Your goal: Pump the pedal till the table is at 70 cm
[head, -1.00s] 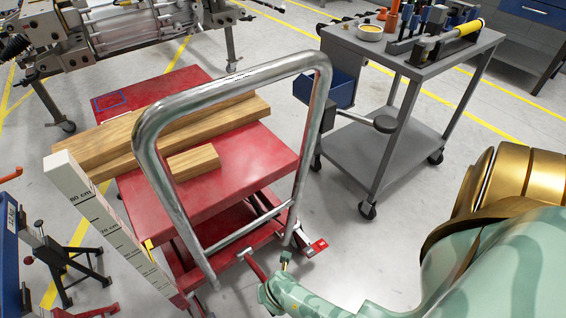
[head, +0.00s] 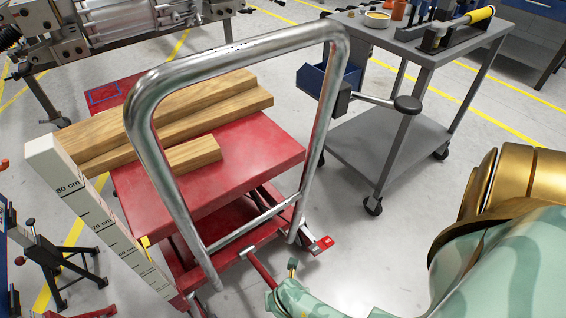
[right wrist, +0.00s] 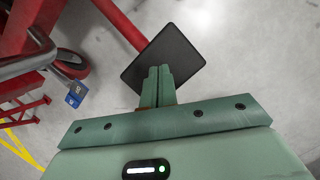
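The red lift table (head: 235,178) stands at centre left, with a chrome push handle (head: 240,62) at its near end. A white height scale (head: 88,213) beside it shows 80 cm and 70 cm marks. A small yellow mark (head: 146,241) sits by the scale, lower than the 70 cm label; the exact reading is unclear. The pedal is a black square pad (right wrist: 183,62) on a red bar, seen in the right wrist view. My right gripper (right wrist: 158,85) is shut and empty, its fingertips overlapping the pad in view; contact cannot be told. My left gripper is out of view.
Wooden beams (head: 165,115) and a short block (head: 180,155) lie on the table top. A red foot piece (head: 321,244) sticks out at its right. A grey tool cart (head: 400,140) stands right, with free floor between.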

